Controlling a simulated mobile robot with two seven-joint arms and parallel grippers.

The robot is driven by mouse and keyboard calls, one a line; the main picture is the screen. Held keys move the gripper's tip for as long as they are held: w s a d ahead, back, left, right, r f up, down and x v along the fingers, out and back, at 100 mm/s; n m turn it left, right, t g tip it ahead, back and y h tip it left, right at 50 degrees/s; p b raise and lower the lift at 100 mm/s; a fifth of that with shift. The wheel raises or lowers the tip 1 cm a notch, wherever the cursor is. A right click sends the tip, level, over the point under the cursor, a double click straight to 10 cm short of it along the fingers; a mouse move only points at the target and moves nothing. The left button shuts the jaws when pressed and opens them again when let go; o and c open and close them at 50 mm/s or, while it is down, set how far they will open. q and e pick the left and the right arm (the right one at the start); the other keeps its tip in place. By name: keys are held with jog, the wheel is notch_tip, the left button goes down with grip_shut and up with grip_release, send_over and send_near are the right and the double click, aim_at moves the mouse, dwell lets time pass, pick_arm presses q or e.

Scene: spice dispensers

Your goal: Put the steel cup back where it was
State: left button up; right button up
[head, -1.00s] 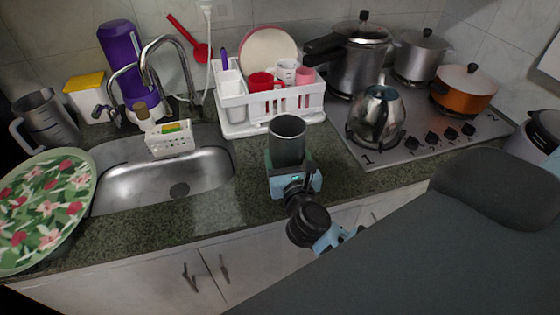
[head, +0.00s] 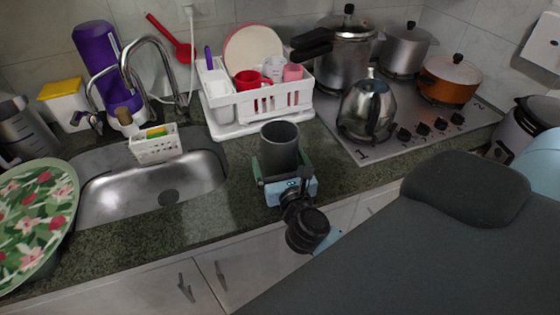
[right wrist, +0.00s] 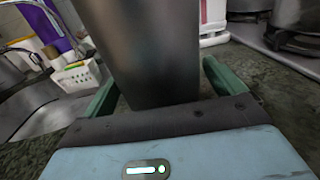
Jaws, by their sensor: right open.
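The steel cup (head: 280,146) is a dark grey cylinder, upright at the counter in front of the dish rack. My right gripper (head: 279,168) is open around it, one green finger on each side. In the right wrist view the cup (right wrist: 152,50) rises between the spread fingers of the gripper (right wrist: 160,92), with gaps at both sides. The palm is close to the cup and its base is partly hidden, so contact with the counter is hard to confirm. My left gripper is out of view.
The white dish rack (head: 235,128) stands behind the cup. The sink (head: 150,195) is to the left, the stove (head: 400,148) with kettle (head: 367,108) and pots to the right. A floral plate (head: 30,215) is at far left. Counter (head: 235,215) in front of the sink is clear.

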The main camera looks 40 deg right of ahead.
jog(key=shift+r, duration=0.2)
jog(key=b+v, duration=0.1)
jog(key=v, duration=1)
jog(key=shift+f+b, duration=0.2)
jog(key=shift+b, duration=0.15)
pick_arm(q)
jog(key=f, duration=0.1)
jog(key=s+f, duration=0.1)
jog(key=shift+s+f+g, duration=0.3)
pick_arm(e)
jog(key=shift+s+a+r, duration=0.15)
jog(key=shift+s+r, duration=0.05)
jog(key=shift+s, duration=0.3)
